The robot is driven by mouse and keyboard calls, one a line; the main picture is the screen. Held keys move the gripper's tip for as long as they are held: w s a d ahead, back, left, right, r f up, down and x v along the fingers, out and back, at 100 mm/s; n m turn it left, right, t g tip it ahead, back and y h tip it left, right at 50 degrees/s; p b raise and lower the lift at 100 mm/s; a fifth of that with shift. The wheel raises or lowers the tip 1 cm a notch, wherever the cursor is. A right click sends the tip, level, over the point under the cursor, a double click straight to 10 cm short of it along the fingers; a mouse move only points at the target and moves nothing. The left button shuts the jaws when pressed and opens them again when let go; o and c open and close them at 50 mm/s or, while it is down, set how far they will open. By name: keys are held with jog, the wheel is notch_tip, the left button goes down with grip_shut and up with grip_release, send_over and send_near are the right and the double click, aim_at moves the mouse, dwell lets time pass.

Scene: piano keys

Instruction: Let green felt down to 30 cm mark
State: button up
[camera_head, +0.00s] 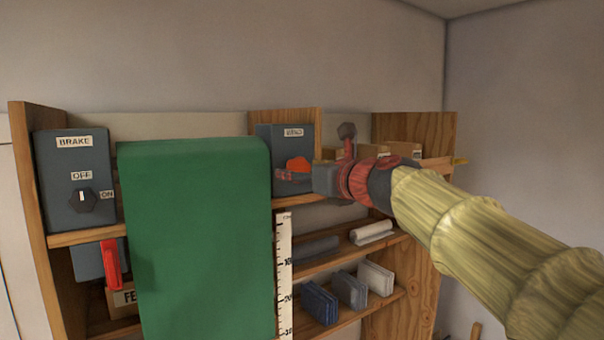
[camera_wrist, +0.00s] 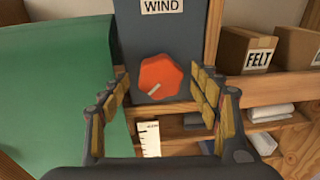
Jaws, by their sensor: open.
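The green felt (camera_head: 200,240) hangs in a wide sheet left of the white ruler (camera_head: 283,280). Its bottom edge lies below the frame, so its lower end against the marks is hidden. The grey WIND box (camera_head: 263,145) has an orange-red knob (camera_head: 299,164), also in the wrist view (camera_wrist: 160,76). My gripper (camera_head: 288,176) is at the WIND box. In the wrist view its open fingers (camera_wrist: 165,95) stand to either side of the knob, apart from it. The grey BRAKE box (camera_head: 60,165) has a black knob (camera_head: 82,200), its white mark pointing up towards OFF.
A red handle (camera_head: 111,264) sits below the BRAKE box. Lower shelves hold rolled cloths (camera_head: 372,232) and folded blue and grey cloths (camera_head: 350,288). A FELT carton (camera_wrist: 247,50) stands right of the WIND box. The wooden shelf edge (camera_wrist: 270,90) runs beside my right finger.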

jog(key=shift+s, duration=0.1)
jog(key=v, duration=1.2)
